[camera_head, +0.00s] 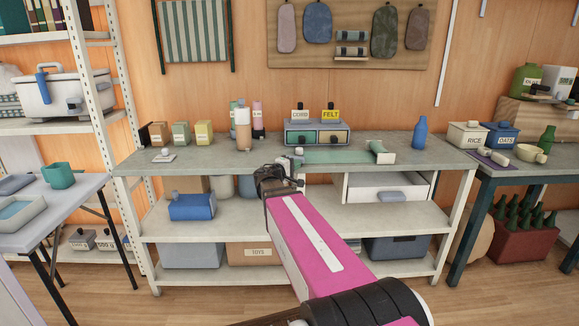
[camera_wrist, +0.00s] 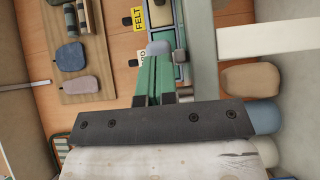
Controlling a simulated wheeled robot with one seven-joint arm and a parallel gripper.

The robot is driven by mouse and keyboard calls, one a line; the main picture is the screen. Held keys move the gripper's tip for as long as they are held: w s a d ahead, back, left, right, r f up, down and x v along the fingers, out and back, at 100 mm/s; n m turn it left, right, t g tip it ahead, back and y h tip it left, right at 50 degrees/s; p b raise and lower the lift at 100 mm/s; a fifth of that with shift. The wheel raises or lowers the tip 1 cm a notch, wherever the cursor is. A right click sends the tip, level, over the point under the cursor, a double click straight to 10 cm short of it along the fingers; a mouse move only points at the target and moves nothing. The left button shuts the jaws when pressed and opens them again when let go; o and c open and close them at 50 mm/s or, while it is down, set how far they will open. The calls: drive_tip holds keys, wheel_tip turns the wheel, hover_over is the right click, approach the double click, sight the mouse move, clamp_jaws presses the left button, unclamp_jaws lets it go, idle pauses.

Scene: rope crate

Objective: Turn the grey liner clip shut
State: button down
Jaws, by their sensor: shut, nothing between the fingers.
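My gripper (camera_head: 288,163) is at the front edge of the grey bench, below the two-drawer box. In the wrist view its green fingers (camera_wrist: 154,80) are closed together with nothing between them. A small pale grey piece (camera_wrist: 158,48) shows just beyond the fingertips in the wrist view. It may be the liner clip, but its shape and turn are too small to tell. A green strip (camera_head: 338,156) lies on the bench to the right of my gripper, with a pale-ended roll (camera_head: 380,152) at its right end. My gripper hides part of the bench edge.
The drawer box (camera_head: 317,127) with CORD and FELT labels stands behind my gripper. Small boxes (camera_head: 181,133) and bottles stand on the bench (camera_head: 200,162) to the left, and a blue bottle (camera_head: 420,132) to the right. A white drawer (camera_head: 385,188) is below the benchtop.

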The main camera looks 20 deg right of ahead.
drive_tip(key=shift+x, duration=1.1)
drive_tip(key=shift+w+d, duration=0.25)
drive_tip(key=shift+w, duration=0.05)
drive_tip(key=shift+s, duration=0.15)
